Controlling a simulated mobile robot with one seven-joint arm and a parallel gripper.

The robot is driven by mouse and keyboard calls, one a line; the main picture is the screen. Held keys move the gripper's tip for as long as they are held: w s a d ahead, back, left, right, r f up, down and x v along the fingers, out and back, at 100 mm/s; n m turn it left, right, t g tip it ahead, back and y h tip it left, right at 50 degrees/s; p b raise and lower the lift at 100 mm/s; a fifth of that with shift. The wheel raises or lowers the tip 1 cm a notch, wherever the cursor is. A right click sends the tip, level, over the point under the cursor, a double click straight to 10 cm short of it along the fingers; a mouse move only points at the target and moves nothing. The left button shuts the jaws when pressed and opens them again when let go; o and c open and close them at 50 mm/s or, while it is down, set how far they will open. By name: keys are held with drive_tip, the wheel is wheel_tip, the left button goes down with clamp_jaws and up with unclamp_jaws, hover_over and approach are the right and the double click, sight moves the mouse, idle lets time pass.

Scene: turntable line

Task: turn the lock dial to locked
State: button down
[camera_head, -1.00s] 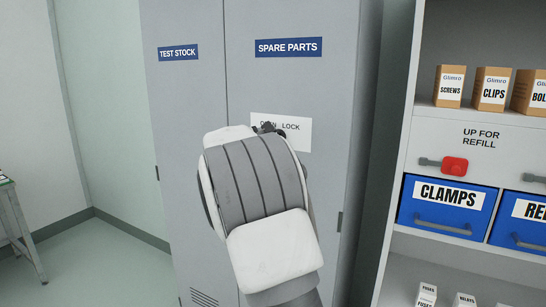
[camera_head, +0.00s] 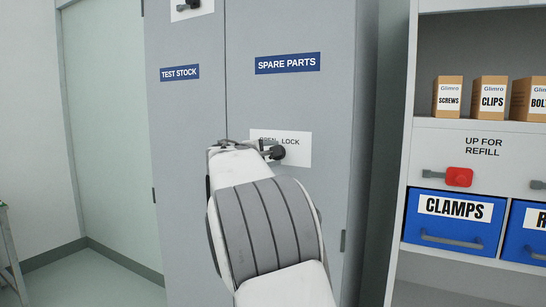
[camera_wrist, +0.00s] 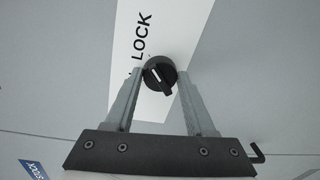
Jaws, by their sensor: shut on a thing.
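The lock dial (camera_wrist: 160,73) is a round black knob with a short white mark, on a white plate (camera_wrist: 180,30). The plate reads LOCK in the wrist view and OPEN and LOCK in the head view, with OPEN partly hidden. The white mark slants toward the upper left in the wrist view; I cannot tell which word it lines up with. My gripper (camera_wrist: 160,72) is shut on the dial, one finger on each side. In the head view my gripper (camera_head: 266,149) is at the plate (camera_head: 297,149), by the dark knob (camera_head: 278,153).
The plate is on a grey cabinet door below a SPARE PARTS label (camera_head: 287,63). The TEST STOCK door (camera_head: 180,110) is to its left, with another dial plate (camera_head: 192,8) above. A shelf at the right holds boxes (camera_head: 490,97), a red handle (camera_head: 459,177) and blue bins (camera_head: 456,219).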

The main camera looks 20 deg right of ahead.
drive_tip(key=shift+c, duration=1.2)
unclamp_jaws()
drive_tip(key=v, duration=1.7)
drive_tip(key=shift+s+a, duration=0.15)
